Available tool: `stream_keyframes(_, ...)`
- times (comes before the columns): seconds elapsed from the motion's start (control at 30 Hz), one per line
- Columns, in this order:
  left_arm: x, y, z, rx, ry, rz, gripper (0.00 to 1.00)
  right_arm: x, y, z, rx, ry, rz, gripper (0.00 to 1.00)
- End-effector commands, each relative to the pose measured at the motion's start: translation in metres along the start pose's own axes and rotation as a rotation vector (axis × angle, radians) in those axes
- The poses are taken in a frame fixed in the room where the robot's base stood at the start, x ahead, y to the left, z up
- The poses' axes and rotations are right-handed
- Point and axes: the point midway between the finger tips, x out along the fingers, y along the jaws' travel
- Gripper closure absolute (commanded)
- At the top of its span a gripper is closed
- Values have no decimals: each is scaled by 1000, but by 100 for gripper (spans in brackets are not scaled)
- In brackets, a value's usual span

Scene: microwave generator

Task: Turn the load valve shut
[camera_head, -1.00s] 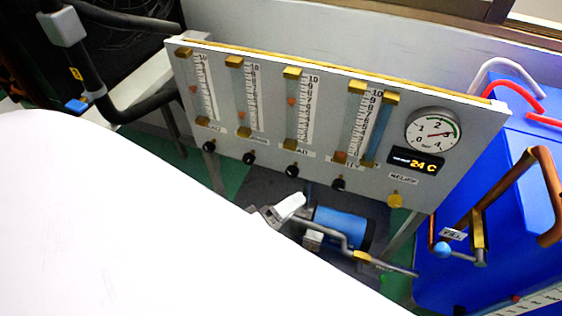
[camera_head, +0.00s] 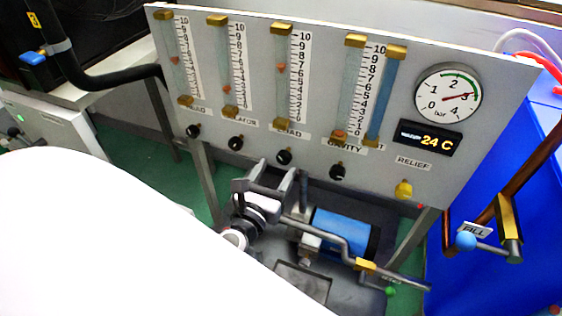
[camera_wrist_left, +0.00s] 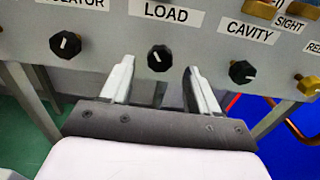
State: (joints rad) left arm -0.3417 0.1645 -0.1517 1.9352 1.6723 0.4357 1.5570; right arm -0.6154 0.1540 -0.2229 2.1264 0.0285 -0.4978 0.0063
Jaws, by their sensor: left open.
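The load valve is a black faceted knob (camera_head: 283,156) under the LOAD label on the grey panel. In the left wrist view the knob (camera_wrist_left: 159,58) has a short white mark, roughly upright and slightly tilted. My left gripper (camera_head: 283,170) is open and empty, just below and in front of this knob. In the left wrist view the gripper's fingertips (camera_wrist_left: 159,66) stand to either side of the knob, with gaps on both sides. The exact distance to the panel cannot be told. My right gripper is not in view.
Neighbouring black knobs sit left (camera_wrist_left: 65,44) and right under CAVITY (camera_wrist_left: 242,72). A yellow relief knob (camera_head: 403,189) is farther right. Flow tubes and a pressure gauge (camera_head: 448,93) are above. A blue pump (camera_head: 343,232) and pipes lie below; a blue tank (camera_head: 460,275) stands right.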

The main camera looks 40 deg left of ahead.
Motion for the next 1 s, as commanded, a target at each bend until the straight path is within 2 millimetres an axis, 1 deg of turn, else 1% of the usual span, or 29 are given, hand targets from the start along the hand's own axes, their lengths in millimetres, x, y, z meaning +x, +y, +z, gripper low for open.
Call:
stream_keyframes(0.03, 8, 0, 1, 0, -2, 0, 39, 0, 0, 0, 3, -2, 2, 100)
stream_keyframes(0.1, 17, 0, 1, 2, -2, 0, 39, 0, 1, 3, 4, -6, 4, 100)
stream_keyframes(0.3, 35, 0, 0, 2, 0, -1, 39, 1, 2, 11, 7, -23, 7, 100)
stream_keyframes(0.43, 40, 0, 0, 3, 0, -1, 39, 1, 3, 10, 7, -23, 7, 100)
stream_keyframes(0.67, 41, 0, 0, 3, 1, -1, 39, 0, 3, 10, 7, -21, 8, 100)
stream_keyframes(0.7, 40, 0, 0, 3, 1, -1, 43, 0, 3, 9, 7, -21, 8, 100)
stream_keyframes(0.77, 40, 0, 0, 3, 1, -1, 62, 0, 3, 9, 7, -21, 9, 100)
stream_keyframes(0.8, 40, 0, 0, 3, 1, -1, 75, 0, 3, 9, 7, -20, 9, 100)
stream_keyframes(0.87, 40, 0, 0, 3, 1, -1, 95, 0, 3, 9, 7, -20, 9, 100)
stream_keyframes(1.0, 40, 0, 0, 4, 1, -1, 96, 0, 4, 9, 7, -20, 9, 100)
